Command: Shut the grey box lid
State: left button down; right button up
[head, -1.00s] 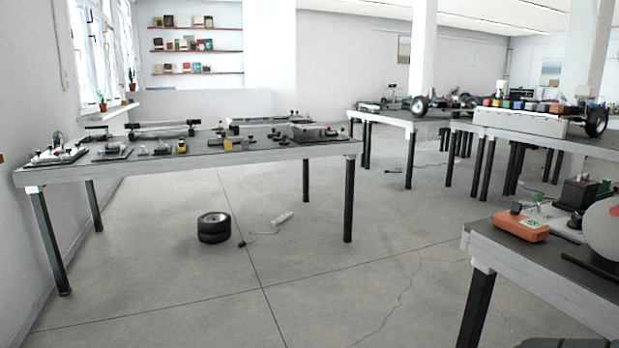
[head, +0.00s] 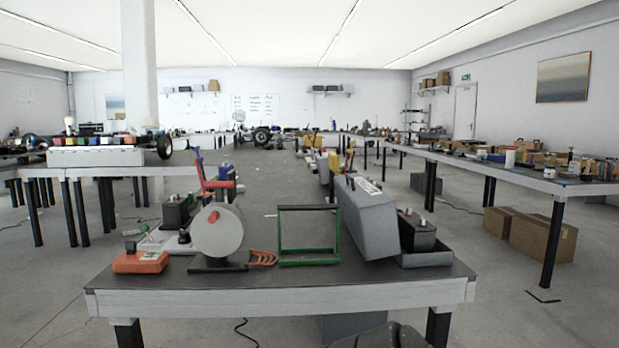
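On the near table, a large grey lid-like piece (head: 367,218) with a white label on its top edge stands up, tilted, at the right. Just right of it, a low grey box (head: 426,259) holds a black block with red-tipped terminals (head: 416,232). The lid is raised at the box's left side and does not cover it. Any hinge between the two is hidden. Neither of my grippers can be made out. A dark rounded shape shows at the bottom edge, below the table's front; I cannot tell what it is.
The near table (head: 278,297) also bears an orange device (head: 141,262), a grey disc on a stand (head: 219,232) and a green frame (head: 308,260) left of the lid. The table's front strip is clear. Cardboard boxes (head: 543,242) lie on the floor at right.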

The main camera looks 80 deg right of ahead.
aim_at(369, 215)
jog(key=z, duration=1.8)
